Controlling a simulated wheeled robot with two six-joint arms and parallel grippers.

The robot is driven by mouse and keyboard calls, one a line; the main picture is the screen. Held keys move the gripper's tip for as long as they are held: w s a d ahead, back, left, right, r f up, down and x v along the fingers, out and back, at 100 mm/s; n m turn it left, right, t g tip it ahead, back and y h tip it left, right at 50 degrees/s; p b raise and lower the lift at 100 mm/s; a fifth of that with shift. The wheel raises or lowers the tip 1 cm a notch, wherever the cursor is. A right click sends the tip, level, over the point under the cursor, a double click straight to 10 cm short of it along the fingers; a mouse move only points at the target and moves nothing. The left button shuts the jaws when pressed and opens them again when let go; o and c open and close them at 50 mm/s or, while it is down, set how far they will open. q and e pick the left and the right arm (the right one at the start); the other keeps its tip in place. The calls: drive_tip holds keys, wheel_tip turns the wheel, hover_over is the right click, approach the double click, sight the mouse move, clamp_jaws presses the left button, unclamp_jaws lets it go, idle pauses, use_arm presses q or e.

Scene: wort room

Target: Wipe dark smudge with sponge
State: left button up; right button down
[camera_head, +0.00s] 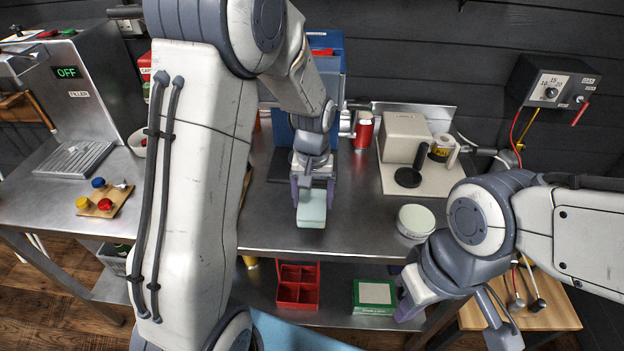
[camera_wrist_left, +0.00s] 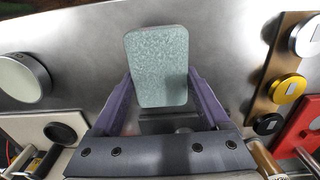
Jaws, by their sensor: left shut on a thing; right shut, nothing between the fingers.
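A pale green sponge (camera_head: 311,208) is held at the front middle of the metal bench (camera_head: 365,225). My left gripper (camera_head: 313,195) is shut on it, one purple finger on each side. In the left wrist view, the sponge (camera_wrist_left: 157,65) stands out beyond the fingers over the bare metal top. I cannot tell whether it touches the bench. No dark smudge can be made out; the sponge and my left arm hide part of the top. My right gripper (camera_head: 404,300) is shut and empty, low in front of the bench's right side.
A round white-topped tin (camera_head: 416,220) stands right of the sponge. A pale mat (camera_head: 436,184) holds a beige box (camera_head: 404,138) and a black tamper-like tool (camera_head: 409,177). A red can (camera_head: 364,130) stands behind. A red compartment tray (camera_head: 297,286) and green box (camera_head: 375,296) sit below.

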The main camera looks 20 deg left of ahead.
use_arm(q)
drive_tip(key=shift+r+p, duration=1.4)
drive_tip(key=shift+r, duration=0.55)
drive_tip(key=shift+f, duration=0.1)
